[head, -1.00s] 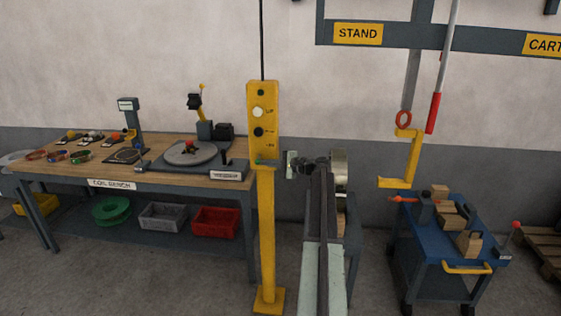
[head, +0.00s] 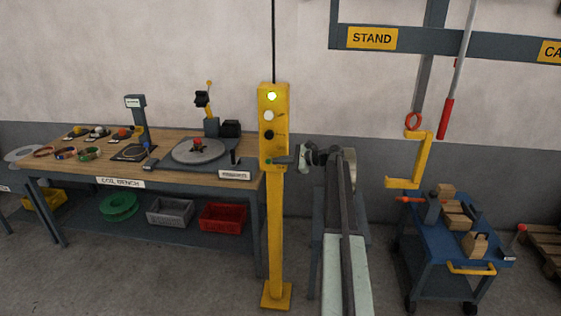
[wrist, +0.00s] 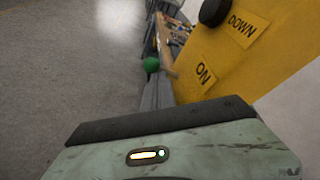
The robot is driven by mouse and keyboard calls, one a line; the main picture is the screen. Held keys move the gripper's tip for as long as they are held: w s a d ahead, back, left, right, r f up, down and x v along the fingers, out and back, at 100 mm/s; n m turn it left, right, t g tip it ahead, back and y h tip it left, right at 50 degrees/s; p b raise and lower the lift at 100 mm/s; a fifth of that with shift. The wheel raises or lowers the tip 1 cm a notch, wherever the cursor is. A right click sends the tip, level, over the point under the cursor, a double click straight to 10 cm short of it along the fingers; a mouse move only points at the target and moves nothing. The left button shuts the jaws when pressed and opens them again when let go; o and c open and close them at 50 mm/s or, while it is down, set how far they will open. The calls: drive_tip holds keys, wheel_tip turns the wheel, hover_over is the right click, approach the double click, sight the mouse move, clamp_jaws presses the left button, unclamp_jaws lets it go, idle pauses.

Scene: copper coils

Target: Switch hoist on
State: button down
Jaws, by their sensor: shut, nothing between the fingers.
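Below the lamp are a white button (head: 269,115), a black button (head: 268,134) and a green button (head: 267,161) at the bottom. In the wrist view the green button (wrist: 151,65) shows at the finger tips, beside the ON label (wrist: 205,73). Whether they touch I cannot tell.
A coil bench (head: 120,183) with a turntable (head: 198,151) stands to the left. At right a yellow hoist hook (head: 421,160) hangs above a blue cart (head: 447,235) with wooden blocks. Open floor lies in front of the bench.

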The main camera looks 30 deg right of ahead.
drive_tip(key=shift+a+r, duration=0.1)
drive_tip(key=shift+a, duration=0.15)
idle(1.2)
